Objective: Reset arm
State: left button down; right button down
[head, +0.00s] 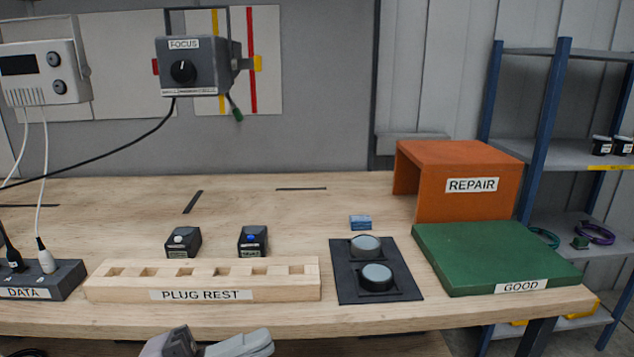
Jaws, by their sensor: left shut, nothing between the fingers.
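My left gripper (240,343) shows only in part at the bottom edge of the head view, in front of the table's front edge. It is shut with nothing in it, and most of it is cut off by the frame. It is below and apart from the wooden plug rest (110,289), a block with a row of empty slots. My right gripper is not in view.
The wooden table (120,215) bears a DATA block (65,278) with plugs, two small black switch boxes, a black pad (347,290) with two round buttons, a green GOOD platform (490,250) and an orange REPAIR box (450,155). A FOCUS box (195,65) hangs above; a shelf (575,150) stands right.

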pick_arm(q)
jog(key=w+a+f+n+t+y, duration=0.1)
jog(key=a+f+n+t+y, duration=0.5)
jog(key=n, duration=0.3)
jog(key=w+a+f+n+t+y, duration=0.25)
jog(key=f+n+t+y, duration=0.35)
jog(key=n, duration=0.4)
jog(key=s+a+f+n+g+y, duration=0.2)
jog(key=s+f, duration=0.4)
jog(key=f, duration=0.4)
jog(key=s+a+f+n+g+y+p, duration=0.1)
jog(key=s+a+f+n+g+y, duration=0.1)
jog(key=s+f+g, duration=0.4)
notch_tip(320, 180, down, 5)
jog(key=shift+s+r+n+g+y, duration=0.1)
jog(key=shift+s+n+g+y, duration=0.5)
jog(key=shift+n, duration=0.5)
jog(key=shift+w+r+t, duration=0.1)
jog(key=shift+w+t, duration=0.05)
jog(key=shift+t, duration=0.15)
